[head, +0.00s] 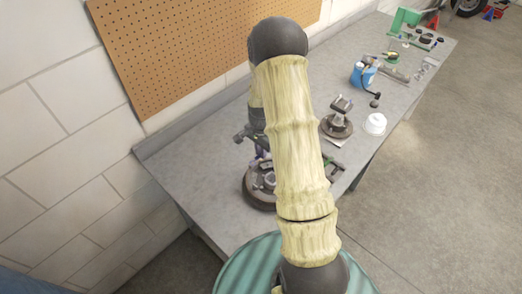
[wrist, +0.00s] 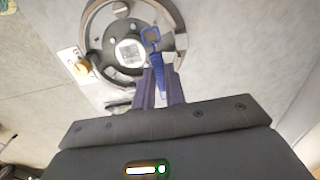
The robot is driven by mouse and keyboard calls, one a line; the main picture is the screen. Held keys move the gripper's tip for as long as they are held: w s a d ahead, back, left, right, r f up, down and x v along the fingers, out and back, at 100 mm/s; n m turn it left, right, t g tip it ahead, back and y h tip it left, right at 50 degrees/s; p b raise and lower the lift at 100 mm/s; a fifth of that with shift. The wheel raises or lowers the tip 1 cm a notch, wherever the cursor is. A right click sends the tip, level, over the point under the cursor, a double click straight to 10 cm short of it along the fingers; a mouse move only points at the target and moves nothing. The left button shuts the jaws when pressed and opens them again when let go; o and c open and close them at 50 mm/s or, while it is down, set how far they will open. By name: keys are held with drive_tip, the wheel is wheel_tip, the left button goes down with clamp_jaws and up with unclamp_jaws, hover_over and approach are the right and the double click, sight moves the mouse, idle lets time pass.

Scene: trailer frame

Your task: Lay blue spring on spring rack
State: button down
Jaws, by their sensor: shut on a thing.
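My gripper (wrist: 159,74) is shut on the blue spring (wrist: 152,36) in the wrist view. The spring's square loop end sticks out past the fingertips, and its narrower body runs back between the fingers. Beyond it is a dark round drum (wrist: 92,30) with grey parts and a white label inside. In the head view this drum (head: 255,195) appears on the near part of the bench, partly behind my arm. My arm hides most of the gripper and the spring there. I cannot pick out the spring rack with certainty.
The grey bench (head: 205,158) runs away to the upper right along a block wall and pegboard (head: 190,50). A dark round-based fixture (head: 337,126), a white container (head: 375,124) and a blue container (head: 362,75) stand farther along. The bench left of the drum is clear.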

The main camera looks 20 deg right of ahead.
drive_tip(key=shift+r+p, duration=0.85)
drive_tip(key=shift+r, duration=0.55)
drive_tip(key=shift+w+a+f, duration=0.1)
